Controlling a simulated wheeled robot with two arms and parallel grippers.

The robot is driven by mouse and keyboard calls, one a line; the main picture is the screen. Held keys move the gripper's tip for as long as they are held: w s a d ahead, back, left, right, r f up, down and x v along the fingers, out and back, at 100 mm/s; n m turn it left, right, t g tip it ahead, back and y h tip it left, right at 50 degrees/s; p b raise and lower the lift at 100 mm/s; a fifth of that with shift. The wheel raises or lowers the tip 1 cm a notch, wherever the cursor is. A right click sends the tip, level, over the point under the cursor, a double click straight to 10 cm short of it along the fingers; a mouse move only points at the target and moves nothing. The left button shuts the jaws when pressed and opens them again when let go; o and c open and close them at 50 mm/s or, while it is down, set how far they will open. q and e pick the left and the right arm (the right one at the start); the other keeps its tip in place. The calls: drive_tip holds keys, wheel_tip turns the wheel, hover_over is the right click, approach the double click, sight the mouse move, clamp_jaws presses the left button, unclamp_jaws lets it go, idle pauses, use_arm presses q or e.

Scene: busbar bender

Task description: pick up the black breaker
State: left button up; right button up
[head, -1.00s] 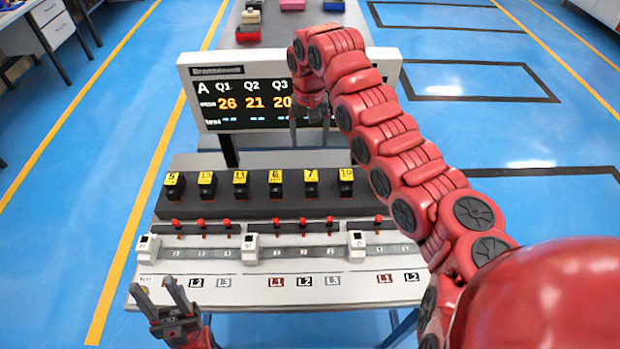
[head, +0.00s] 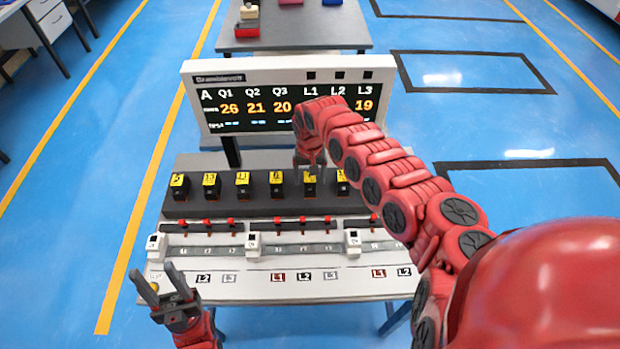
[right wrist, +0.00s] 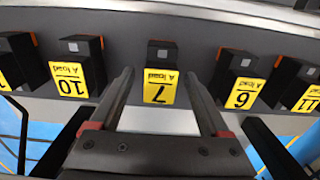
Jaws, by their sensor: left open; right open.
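Several black breakers with yellow numbered labels stand in a row on a dark grey block (head: 200,208). The breaker labelled 7 (right wrist: 160,87) lies between my right gripper's fingers in the right wrist view; it also shows in the head view (head: 310,191), partly covered by the gripper. My right gripper (right wrist: 158,75) is open, its fingers apart on either side of that label, with no clear contact. In the head view my right gripper (head: 311,176) hangs over the row. My left gripper (head: 154,271) is open and empty at the bench's front left.
A display panel (head: 222,84) with orange numbers stands behind the row. White blocks (head: 253,243) and small red-topped parts (head: 207,223) sit on the bench in front. A grey table (head: 310,32) stands farther back.

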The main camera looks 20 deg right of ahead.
drive_tip(key=shift+f, duration=0.45)
drive_tip(key=shift+w+f, duration=0.1)
drive_tip(key=shift+f, duration=0.1)
clamp_jaws()
drive_tip(key=shift+r, duration=0.1)
